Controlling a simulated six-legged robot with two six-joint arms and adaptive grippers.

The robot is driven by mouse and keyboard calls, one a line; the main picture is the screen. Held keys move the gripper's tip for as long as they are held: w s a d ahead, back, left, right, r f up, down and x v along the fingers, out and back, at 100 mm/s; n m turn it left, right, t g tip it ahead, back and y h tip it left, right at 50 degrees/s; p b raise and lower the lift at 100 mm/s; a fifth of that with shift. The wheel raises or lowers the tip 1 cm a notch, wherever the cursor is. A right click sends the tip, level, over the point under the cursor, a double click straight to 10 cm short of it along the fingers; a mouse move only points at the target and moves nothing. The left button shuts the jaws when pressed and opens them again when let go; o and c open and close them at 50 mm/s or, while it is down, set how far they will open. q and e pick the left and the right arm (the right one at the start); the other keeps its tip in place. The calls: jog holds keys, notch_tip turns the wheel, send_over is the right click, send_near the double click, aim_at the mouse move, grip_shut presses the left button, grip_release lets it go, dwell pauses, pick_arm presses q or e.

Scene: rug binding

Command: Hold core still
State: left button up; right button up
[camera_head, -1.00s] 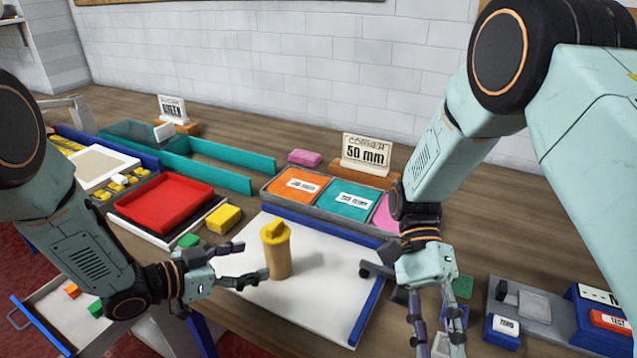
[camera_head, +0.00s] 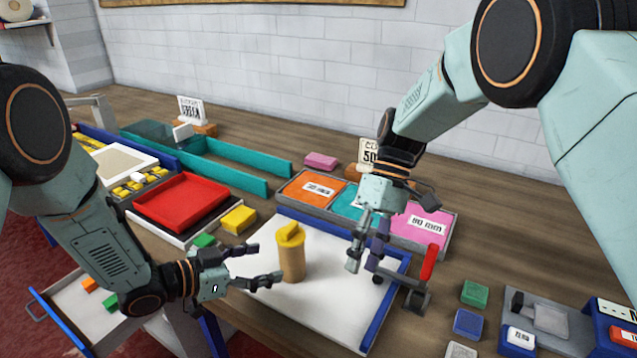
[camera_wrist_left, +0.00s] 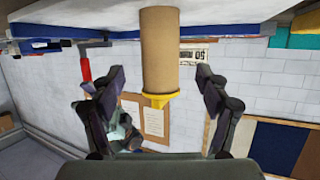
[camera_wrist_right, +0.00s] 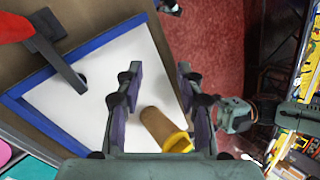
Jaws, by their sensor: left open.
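The core is a tan cylinder with a yellow top (camera_head: 291,258), upright on the white board (camera_head: 335,315). My left gripper (camera_head: 268,262) is open beside it on the left, its fingers pointing at it. In the left wrist view the core (camera_wrist_left: 160,55) shows upside down, in line with the gap between the spread fingers (camera_wrist_left: 158,75); I cannot tell whether they touch it. My right gripper (camera_head: 364,268) is over the right part of the board, pointing down, apart from the core. In the right wrist view its fingers (camera_wrist_right: 158,75) are apart and empty, with the core (camera_wrist_right: 162,128) visible below.
A red-handled clamp (camera_head: 428,262) stands at the board's blue right edge, close to my right gripper. Behind the board are orange, teal and pink trays (camera_head: 420,226). A red tray (camera_head: 182,202) and yellow block (camera_head: 238,220) lie left. Small blocks (camera_head: 474,293) lie right.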

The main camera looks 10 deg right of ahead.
aim_at(281, 259)
pick_arm(q)
jog(key=shift+w+d+f, duration=0.2)
jog(key=shift+d, duration=0.1)
jog(key=x, duration=0.5)
jog(key=shift+w+d+f, duration=0.1)
jog(key=shift+w+d, duration=0.05)
jog(key=shift+d, duration=0.2)
jog(key=shift+w+d+f, duration=0.2)
jog(key=shift+w+d, duration=0.1)
jog(key=shift+d, duration=0.15)
pick_arm(e)
jog(key=w+a+r+n+t+y, duration=0.1)
jog(key=w+a+r+n+t, duration=0.3)
jog(key=w+a+r+n, duration=0.3)
jog(key=shift+w+r+n+t+y, duration=0.35)
jog(key=shift+w+n, duration=1.8)
jog(key=shift+n, duration=1.05)
pick_arm(q)
jog(key=shift+c, duration=0.3)
